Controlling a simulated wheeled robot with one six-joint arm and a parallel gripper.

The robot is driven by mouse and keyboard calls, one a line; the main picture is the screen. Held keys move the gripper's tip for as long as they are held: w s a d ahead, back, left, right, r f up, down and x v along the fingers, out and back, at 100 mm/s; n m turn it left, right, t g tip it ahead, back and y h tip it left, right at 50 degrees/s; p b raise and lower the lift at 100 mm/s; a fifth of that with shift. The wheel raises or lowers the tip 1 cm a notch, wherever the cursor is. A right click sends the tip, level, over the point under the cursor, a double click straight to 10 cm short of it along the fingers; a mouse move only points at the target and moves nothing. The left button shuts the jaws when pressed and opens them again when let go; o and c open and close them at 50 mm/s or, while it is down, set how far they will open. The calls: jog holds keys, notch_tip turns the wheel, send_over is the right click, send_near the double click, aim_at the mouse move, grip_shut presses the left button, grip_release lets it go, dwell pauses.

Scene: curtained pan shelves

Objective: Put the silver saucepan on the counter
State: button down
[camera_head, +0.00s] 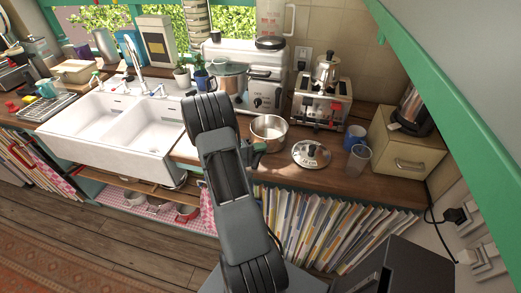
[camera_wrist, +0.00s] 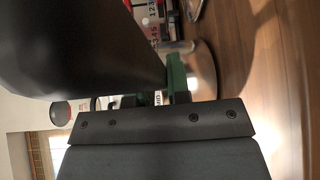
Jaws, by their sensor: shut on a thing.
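The silver saucepan (camera_head: 268,127) is open-topped and upright at the wooden counter (camera_head: 240,172), right of the sink. Whether its base touches the wood or hangs just above it, I cannot tell. My gripper (camera_head: 259,146) is at the pan's near-left side, shut on its handle, which is mostly hidden by the fingers and my arm. In the wrist view the green fingertips (camera_wrist: 178,78) are close to the pan's shiny side (camera_wrist: 204,70), with brown wood to the right.
A silver lid (camera_head: 311,154) lies right of the pan. A blue mug (camera_head: 355,137) and a clear glass (camera_head: 357,158) stand farther right. A toaster (camera_head: 321,104) with a moka pot, and a cooker (camera_head: 266,96), stand behind. The sink (camera_head: 120,122) is at left.

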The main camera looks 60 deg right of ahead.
jog(key=shift+f, duration=0.15)
jog(key=c, duration=1)
grip_release()
jog(key=shift+f, duration=0.1)
jog(key=c, duration=0.4)
jog(key=p+v, duration=0.2)
jog(key=v, duration=1.3)
dwell(1.0)
